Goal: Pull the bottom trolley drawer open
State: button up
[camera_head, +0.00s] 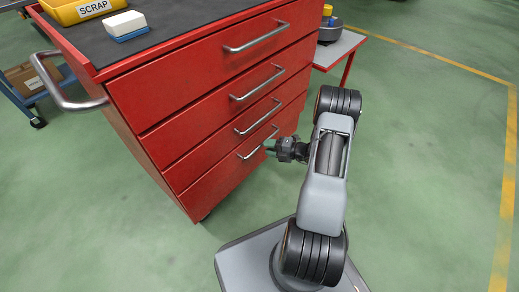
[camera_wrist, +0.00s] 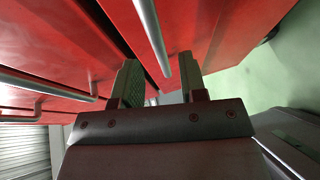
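The red trolley (camera_head: 190,95) has several drawers, one above the other, each with a silver bar handle, and all look shut. The bottom drawer (camera_head: 215,185) has its handle (camera_head: 258,143) low on the front. My gripper (camera_head: 270,148) is at the right end of that handle, its tips small and partly unclear in the head view. In the wrist view my gripper (camera_wrist: 160,80) has its two fingers apart with a gap between them. A silver bar handle (camera_wrist: 152,35) runs down into that gap, touching neither finger visibly. How deep it sits between them I cannot tell.
A yellow SCRAP bin (camera_head: 82,10) and a white-and-blue block (camera_head: 126,25) lie on the trolley's dark top. A side handle (camera_head: 62,88) sticks out left. A red-legged table (camera_head: 340,48) stands behind right. The green floor (camera_head: 420,150) is clear at right.

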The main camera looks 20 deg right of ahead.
aim_at(259, 146)
jog(key=shift+b+x, duration=0.6)
jog(key=shift+x, duration=1.75)
grip_shut()
